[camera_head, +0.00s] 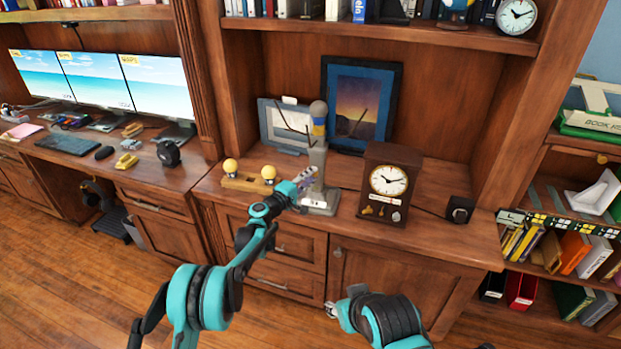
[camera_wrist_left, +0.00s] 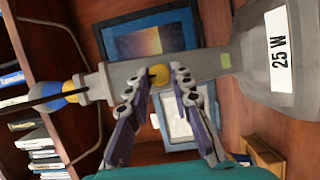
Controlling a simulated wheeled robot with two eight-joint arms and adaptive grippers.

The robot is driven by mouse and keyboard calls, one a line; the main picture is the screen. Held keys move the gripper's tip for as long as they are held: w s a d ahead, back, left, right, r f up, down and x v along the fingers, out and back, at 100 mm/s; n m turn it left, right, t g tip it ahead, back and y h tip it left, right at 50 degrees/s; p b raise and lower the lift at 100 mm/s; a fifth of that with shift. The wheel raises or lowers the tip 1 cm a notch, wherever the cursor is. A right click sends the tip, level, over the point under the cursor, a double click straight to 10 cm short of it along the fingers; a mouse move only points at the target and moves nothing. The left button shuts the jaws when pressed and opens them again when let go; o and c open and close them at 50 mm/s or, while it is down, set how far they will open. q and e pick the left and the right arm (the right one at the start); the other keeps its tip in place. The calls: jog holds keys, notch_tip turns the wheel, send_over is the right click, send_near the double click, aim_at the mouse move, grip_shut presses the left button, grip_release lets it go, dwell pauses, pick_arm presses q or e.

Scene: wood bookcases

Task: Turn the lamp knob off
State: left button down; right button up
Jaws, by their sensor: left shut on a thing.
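The lamp (camera_head: 318,158) is a grey upright device with a blue and yellow band and a round top. It stands on the wooden counter. In the left wrist view it lies sideways, with a "25 W" label on its grey base (camera_wrist_left: 250,62). Its round yellow knob (camera_wrist_left: 159,76) sits on the stem. My left gripper (camera_head: 309,179) is at the stem; in the left wrist view its two fingertips (camera_wrist_left: 158,82) are on either side of the knob, shut on it. The knob is hidden in the head view.
A wooden clock (camera_head: 388,183) stands close right of the lamp. Two yellow balls on a wooden block (camera_head: 247,184) are to its left. Framed pictures (camera_head: 361,104) lean behind. A small black box (camera_head: 460,210) is farther right. A shelf (camera_head: 400,33) overhangs the counter.

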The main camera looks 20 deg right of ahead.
dwell(0.5)
pick_arm(q)
jog(key=c, duration=1.3)
grip_release()
jog(key=v, duration=1.2)
jog(key=shift+f, duration=0.1)
